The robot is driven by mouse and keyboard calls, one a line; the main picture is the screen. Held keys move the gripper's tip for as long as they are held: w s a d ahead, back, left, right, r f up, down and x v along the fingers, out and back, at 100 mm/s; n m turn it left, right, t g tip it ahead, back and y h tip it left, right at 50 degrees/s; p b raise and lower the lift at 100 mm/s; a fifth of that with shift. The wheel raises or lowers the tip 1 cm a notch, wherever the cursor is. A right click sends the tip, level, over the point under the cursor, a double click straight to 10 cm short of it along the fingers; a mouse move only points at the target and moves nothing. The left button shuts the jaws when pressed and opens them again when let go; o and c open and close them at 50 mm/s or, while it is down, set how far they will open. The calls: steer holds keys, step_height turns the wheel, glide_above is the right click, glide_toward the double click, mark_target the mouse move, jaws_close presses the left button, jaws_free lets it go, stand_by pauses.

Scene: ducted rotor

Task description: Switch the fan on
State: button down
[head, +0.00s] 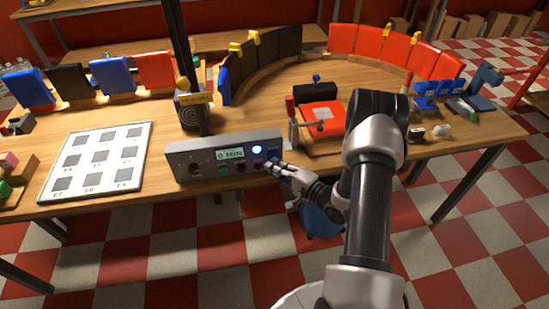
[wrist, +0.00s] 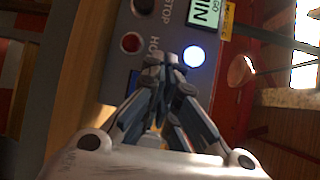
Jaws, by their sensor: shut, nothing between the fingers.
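A grey control panel (head: 208,163) stands at the front edge of the wooden table. It has a lit green display (head: 230,154), a glowing blue-white round button (head: 257,149), a green button (head: 223,171) and dark knobs or buttons. A dark square unit with a spiral face (head: 191,115), possibly the fan, stands behind the panel. My gripper (head: 273,165) is shut and empty at the panel's right end. In the wrist view its fingertips (wrist: 165,62) are beside the glowing button (wrist: 195,57) and near a red-ringed dark button (wrist: 131,42). I cannot tell whether they touch the panel.
A white board with grey squares (head: 66,177) lies left of the panel. A red box (head: 322,118) and a red-topped lever (head: 291,118) stand to the right. A dark post (head: 180,45) rises behind the panel. Curved rows of red and black panels stand behind.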

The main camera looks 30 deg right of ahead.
steer(key=shift+s, duration=0.15)
steer(key=shift+s+a+f, duration=0.25)
steer(key=shift+s+f, duration=0.1)
steer(key=shift+s, duration=0.3)
steer(key=shift+s+f, duration=0.1)
steer(key=shift+s+a+f+b, duration=0.2)
steer(key=shift+s+f, duration=0.1)
steer(key=shift+s, duration=0.4)
steer(key=shift+s+a+f+b, duration=0.2)
steer(key=shift+s+f, duration=0.15)
steer(key=shift+s, duration=0.35)
steer(key=shift+s+a+f+b, duration=0.2)
steer(key=shift+s+f, duration=0.1)
steer(key=shift+s, duration=0.4)
